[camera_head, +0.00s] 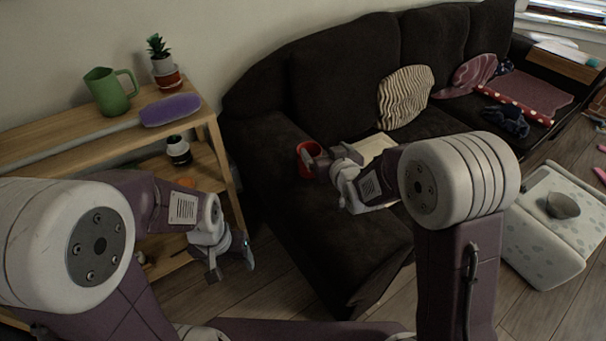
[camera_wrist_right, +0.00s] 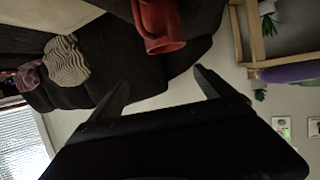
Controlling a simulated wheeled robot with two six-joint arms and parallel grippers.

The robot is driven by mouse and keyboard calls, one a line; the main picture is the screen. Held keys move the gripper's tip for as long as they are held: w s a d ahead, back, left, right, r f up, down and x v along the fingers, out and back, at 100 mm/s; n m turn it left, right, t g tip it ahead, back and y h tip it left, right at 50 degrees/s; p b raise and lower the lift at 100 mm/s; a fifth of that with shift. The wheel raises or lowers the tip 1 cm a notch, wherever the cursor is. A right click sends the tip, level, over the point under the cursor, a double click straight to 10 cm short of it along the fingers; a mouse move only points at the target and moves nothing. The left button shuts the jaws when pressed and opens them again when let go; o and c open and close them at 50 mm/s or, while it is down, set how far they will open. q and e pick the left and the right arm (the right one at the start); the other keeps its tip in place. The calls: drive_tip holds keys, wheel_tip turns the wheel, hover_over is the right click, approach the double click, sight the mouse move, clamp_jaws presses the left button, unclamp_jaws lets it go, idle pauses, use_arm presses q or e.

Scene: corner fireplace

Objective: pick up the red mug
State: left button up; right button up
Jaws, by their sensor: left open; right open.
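The red mug (camera_head: 301,150) is at the left end of the dark sofa, partly hidden by my right gripper (camera_head: 320,162). In the right wrist view the mug (camera_wrist_right: 160,22) shows at the top, cut off by the frame edge. There my right gripper (camera_wrist_right: 161,78) has its two fingers spread with an empty gap, and the mug appears just past the fingertips. I cannot tell whether a finger touches it. My left gripper (camera_head: 231,262) is open and empty, low in front of the wooden shelf, well away from the mug.
The dark sofa (camera_head: 270,75) holds a striped cushion (camera_head: 405,97) and a pale book-like item (camera_head: 373,150) beside my right gripper. The wooden shelf (camera_head: 60,138) at left carries a green pitcher (camera_head: 107,92), a potted plant (camera_head: 162,62) and a purple duster (camera_head: 170,110).

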drive_tip(key=w+f+b, duration=0.1)
drive_tip(key=f, duration=0.1)
drive_tip(key=w+a+f+b, duration=0.1)
drive_tip(key=f, duration=0.1)
drive_tip(key=a+f+b, duration=0.1)
drive_tip(key=f, duration=0.1)
drive_tip(key=shift+w+a+f+b, duration=0.25)
drive_tip(key=shift+w+f+b, duration=0.05)
drive_tip(key=shift+w+f, duration=0.2)
drive_tip(key=shift+w, duration=0.05)
drive_tip(key=b+x, duration=0.2)
drive_tip(key=x, duration=0.2)
drive_tip(key=shift+w+a+f, duration=0.2)
drive_tip(key=shift+w+a, duration=0.05)
use_arm(q)
wheel_tip(320, 180, down, 7)
drive_tip(key=shift+d, duration=0.2)
use_arm(e)
drive_tip(key=shift+r, duration=0.1)
drive_tip(key=c, duration=1.8)
use_arm(q)
wheel_tip(320, 180, up, 9)
drive_tip(key=p, duration=0.8)
drive_tip(key=shift+f, duration=0.2)
use_arm(e)
drive_tip(key=w+d+r, duration=0.4)
drive_tip(key=d+r, duration=0.7)
